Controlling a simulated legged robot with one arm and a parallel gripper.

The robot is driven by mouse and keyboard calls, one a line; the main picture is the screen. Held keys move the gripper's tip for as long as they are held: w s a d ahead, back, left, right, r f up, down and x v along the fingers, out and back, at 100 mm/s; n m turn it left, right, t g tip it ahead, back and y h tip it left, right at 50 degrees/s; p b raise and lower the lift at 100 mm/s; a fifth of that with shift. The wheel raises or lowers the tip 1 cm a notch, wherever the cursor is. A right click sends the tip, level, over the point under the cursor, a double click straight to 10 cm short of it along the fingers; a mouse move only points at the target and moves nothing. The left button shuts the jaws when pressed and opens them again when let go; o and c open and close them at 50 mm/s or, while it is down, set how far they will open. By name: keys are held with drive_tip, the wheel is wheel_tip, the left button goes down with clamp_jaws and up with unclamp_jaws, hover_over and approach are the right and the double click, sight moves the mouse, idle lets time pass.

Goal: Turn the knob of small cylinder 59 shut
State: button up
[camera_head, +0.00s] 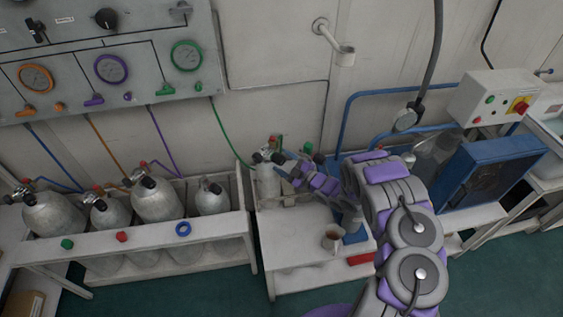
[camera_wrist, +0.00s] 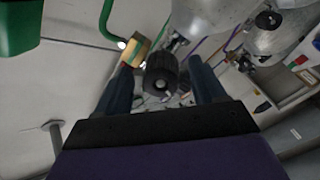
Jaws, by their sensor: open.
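A small grey cylinder (camera_head: 267,182) stands at the left end of the white bench, with a green hose rising from its valve. No number is legible on it. In the wrist view, a black ribbed knob (camera_wrist: 161,76) sits between the two dark fingers of my gripper (camera_wrist: 160,84), in front of a silver valve stem and a grey cylinder body (camera_wrist: 205,18). The fingers stand apart on either side of the knob; I cannot tell whether either touches it. In the head view my gripper (camera_head: 284,168) is right beside the cylinder's valve, and my arm hides part of the bench.
Several larger cylinders stand in a white rack (camera_head: 170,237) at left, below the gauge panel (camera_head: 100,55). A cup (camera_head: 331,240) and a red block (camera_head: 360,259) are on the bench. A blue box (camera_head: 490,172) is at right. A green object (camera_wrist: 18,25) is close at the wrist view's upper left.

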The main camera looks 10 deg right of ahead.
drive_tip(key=shift+w+a, duration=0.5)
drive_tip(key=shift+a, duration=0.2)
drive_tip(key=shift+c, duration=0.4)
drive_tip(key=shift+d, duration=0.15)
drive_tip(key=c, duration=1)
